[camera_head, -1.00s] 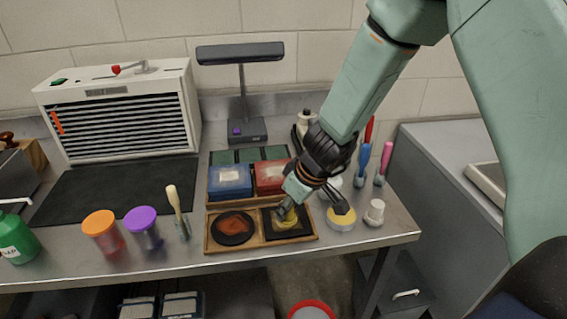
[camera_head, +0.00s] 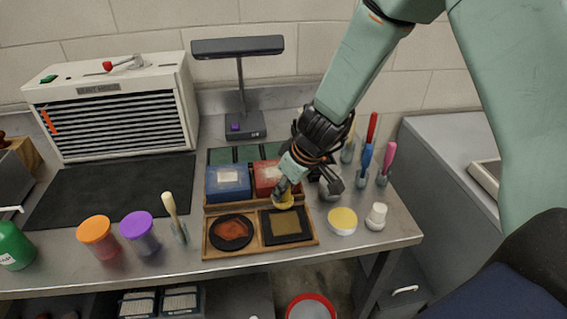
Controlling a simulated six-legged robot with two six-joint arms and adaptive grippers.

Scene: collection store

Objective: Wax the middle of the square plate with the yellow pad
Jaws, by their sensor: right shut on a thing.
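The square plate (camera_head: 286,225) is a yellowish-brown square in a dark square frame, in the right half of a wooden tray (camera_head: 214,253). The yellow pad (camera_head: 285,201) is in my right gripper (camera_head: 283,190), just behind the square plate and near the tray's back edge. The gripper is shut on the pad and partly covers it. Whether the pad touches anything below it I cannot tell. The middle of the plate is in full view. My left gripper is not in view.
A round reddish plate (camera_head: 231,232) lies in the tray's left half. Blue (camera_head: 228,183) and red (camera_head: 268,177) boxes stand behind. A yellow-topped round tin (camera_head: 342,221) and a white bottle (camera_head: 376,216) stand right, orange-lidded (camera_head: 96,230) and purple-lidded (camera_head: 137,226) jars left.

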